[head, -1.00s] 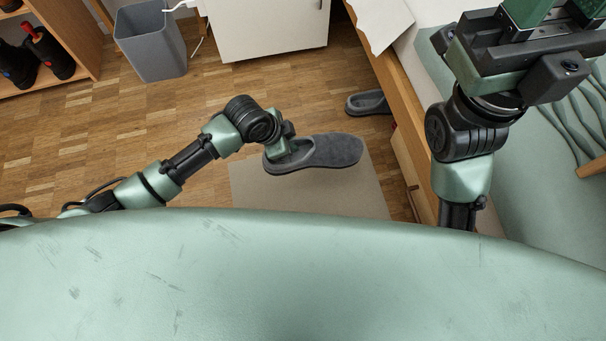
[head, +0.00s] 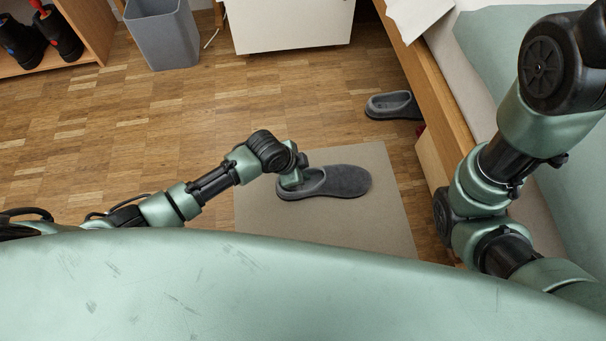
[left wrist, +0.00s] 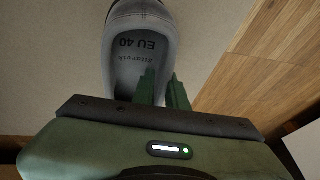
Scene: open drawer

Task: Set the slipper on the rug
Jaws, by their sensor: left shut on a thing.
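A dark grey slipper (head: 342,181) is over the beige rug (head: 385,228) in the head view, toe pointing right. My left gripper (head: 291,180) is shut on its heel end at the left. I cannot tell whether the sole touches the rug (left wrist: 60,50). My right arm is at the right of the head view; its gripper is out of frame.
A second grey slipper (head: 393,105) lies on the wood floor beside the bed frame (head: 446,108). A grey bin (head: 163,36), a white cabinet (head: 290,22) and a shoe shelf (head: 88,38) stand at the back. The floor left of the rug is clear.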

